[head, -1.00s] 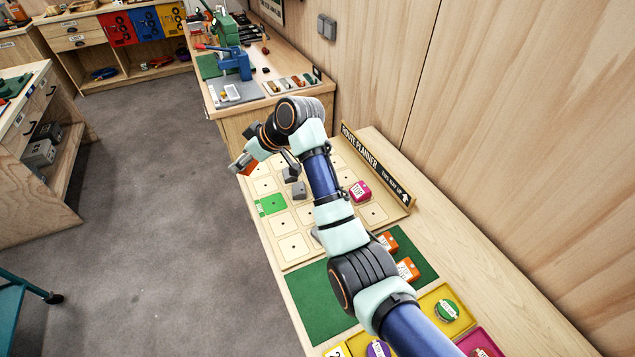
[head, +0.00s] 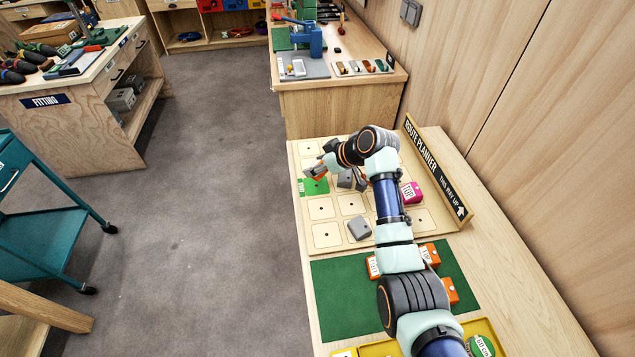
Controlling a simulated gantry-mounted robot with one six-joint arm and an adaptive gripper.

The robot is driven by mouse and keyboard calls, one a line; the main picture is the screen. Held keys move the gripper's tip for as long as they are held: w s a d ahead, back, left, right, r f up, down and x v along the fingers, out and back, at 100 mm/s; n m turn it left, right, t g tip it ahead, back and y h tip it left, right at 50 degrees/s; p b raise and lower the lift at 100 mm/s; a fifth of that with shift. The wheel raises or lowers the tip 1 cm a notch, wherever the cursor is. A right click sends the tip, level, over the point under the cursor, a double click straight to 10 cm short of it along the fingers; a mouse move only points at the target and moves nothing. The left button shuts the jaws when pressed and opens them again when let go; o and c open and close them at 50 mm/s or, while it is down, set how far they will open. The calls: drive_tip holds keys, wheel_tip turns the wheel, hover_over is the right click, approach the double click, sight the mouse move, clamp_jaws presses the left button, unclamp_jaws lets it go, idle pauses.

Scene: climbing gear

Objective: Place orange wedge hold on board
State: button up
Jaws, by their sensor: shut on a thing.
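My gripper (head: 312,170) is shut on an orange wedge hold (head: 320,177), of which only a small part shows. It is at the left side of the pale route planner board (head: 327,236), over or just behind the green-marked square (head: 311,188). I cannot tell whether the hold touches the board. A pink hold (head: 411,192) marked TOP sits at the board's right side. Grey holds sit near its middle (head: 346,179) and near its front edge (head: 360,228). My arm hides part of the board.
Several orange holds (head: 430,254) lie on the green mat (head: 340,303) in front of the board. A yellow tray (head: 490,330) stands nearer. The sign rail (head: 435,170) edges the board's right side, close to the wooden wall. Bare board squares show at the front left.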

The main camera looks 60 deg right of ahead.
drive_tip(key=shift+f+b, duration=0.85)
drive_tip(key=shift+f, duration=2)
drive_tip(key=shift+f, duration=0.2)
drive_tip(key=o, duration=1.3)
drive_tip(key=shift+r, duration=0.25)
drive_tip(key=p+v, duration=0.4)
drive_tip(key=v, duration=0.8)
